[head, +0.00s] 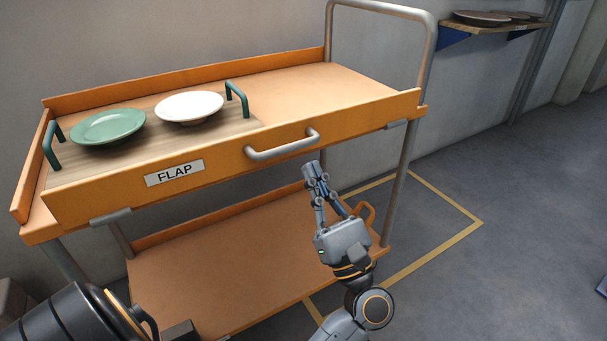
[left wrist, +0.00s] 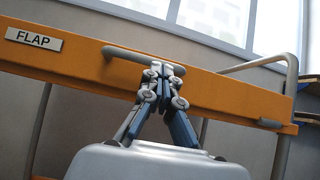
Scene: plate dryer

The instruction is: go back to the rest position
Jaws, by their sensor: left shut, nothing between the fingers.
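My left gripper (head: 312,172) is shut and empty, its fingertips pointing up just below the right end of the flap's grey handle (head: 282,146). In the left wrist view its closed fingertips (left wrist: 163,70) overlap the handle's right end; I cannot tell whether they touch it. The orange flap (head: 222,171), labelled FLAP, stands upright along the trolley's front edge, and also shows in the left wrist view (left wrist: 85,58). My right gripper is not in view.
On the trolley's top, a wooden tray (head: 236,131) with green handles holds a green plate (head: 108,126) and a white plate (head: 189,107). The lower shelf (head: 225,262) lies beneath. A wall shelf (head: 497,31) carries dark plates. Floor on the right is clear.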

